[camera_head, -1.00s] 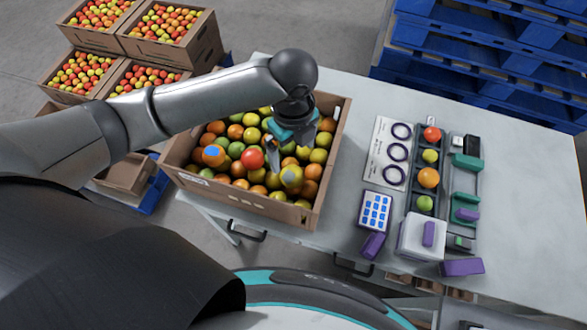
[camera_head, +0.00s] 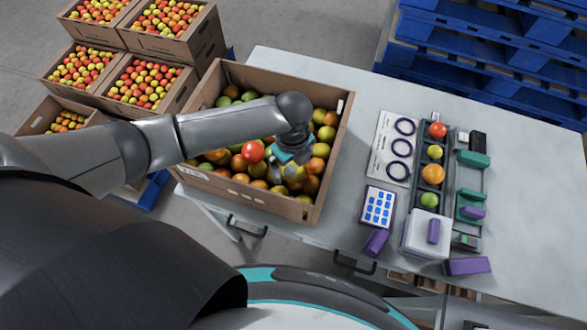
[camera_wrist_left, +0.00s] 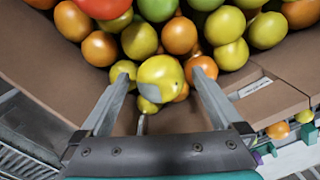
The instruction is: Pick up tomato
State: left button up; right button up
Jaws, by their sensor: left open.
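A cardboard box (camera_head: 262,201) of loose red, orange, green and yellow tomatoes stands on the grey table. My left gripper (camera_head: 286,176) is over the near right part of the box, pointing down. In the left wrist view its fingers (camera_wrist_left: 161,78) are spread, one on each side of a yellow tomato (camera_wrist_left: 158,70) with a grey patch. I cannot tell whether they touch it. In the head view the gripper partly hides this tomato. A bright red tomato (camera_head: 253,151) lies just left of the gripper. My right gripper is not in view.
Right of the box are a card with rings (camera_head: 391,150), a rack holding several tomatoes (camera_head: 433,174), a keypad (camera_head: 378,207) and a white device (camera_head: 425,235). More tomato boxes (camera_head: 200,50) stand behind left. Blue pallets (camera_head: 480,60) are behind. The table's right side is clear.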

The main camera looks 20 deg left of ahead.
pick_arm(q)
jog(key=c, duration=0.9)
jog(key=shift+o, duration=0.2)
